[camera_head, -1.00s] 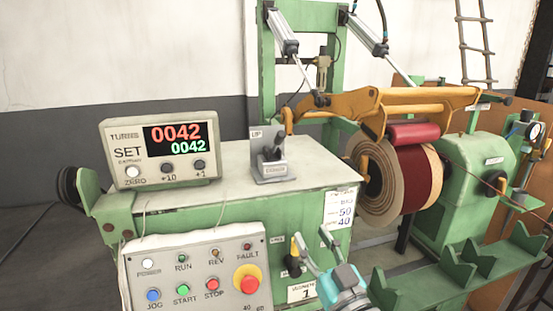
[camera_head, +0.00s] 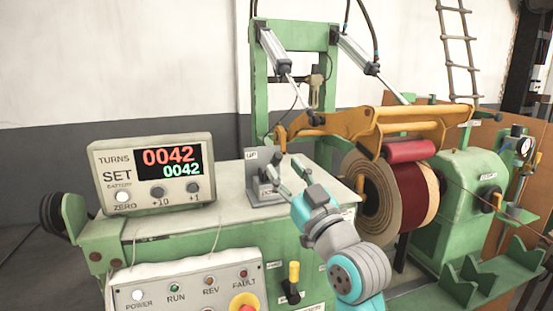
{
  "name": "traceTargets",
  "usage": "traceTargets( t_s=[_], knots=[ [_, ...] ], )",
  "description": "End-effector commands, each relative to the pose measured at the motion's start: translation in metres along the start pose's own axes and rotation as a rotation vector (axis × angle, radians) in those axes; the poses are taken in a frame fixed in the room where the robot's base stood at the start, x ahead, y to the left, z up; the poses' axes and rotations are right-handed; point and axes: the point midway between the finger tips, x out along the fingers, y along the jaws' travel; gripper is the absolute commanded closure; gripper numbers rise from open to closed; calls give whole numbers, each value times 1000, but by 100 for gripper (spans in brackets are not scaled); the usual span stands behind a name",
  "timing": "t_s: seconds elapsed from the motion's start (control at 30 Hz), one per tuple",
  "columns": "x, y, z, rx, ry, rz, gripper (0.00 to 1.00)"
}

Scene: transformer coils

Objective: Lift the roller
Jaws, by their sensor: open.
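The red roller (camera_head: 408,152) hangs from the orange swing frame (camera_head: 385,122) and lies against the top of the wound coil (camera_head: 415,195); I cannot tell whether they touch. The grey lever box (camera_head: 254,192) with an "UP" label stands on the green machine's pale top. My gripper (camera_head: 283,163) is open. Its fingers are at the lever box, on either side of or just in front of the lever, which is mostly hidden. I cannot tell whether they touch it.
The counter box (camera_head: 150,170) reads 0042 twice and stands left of the lever box. The button panel (camera_head: 190,285) is below, with a yellow-handled lever (camera_head: 293,278) to its right. Two pneumatic cylinders (camera_head: 275,50) slope down to the orange frame. The machine top between the counter and lever box is clear.

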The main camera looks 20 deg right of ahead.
Motion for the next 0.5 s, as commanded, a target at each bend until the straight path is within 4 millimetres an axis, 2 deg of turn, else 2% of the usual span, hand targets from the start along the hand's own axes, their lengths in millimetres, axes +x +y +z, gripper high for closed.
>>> traceTargets(
  t_s=[0.2,0.5],
  knots=[
    [32,0,0,0,0,1,55],
    [47,0,0,0,0,1,55]
  ],
)
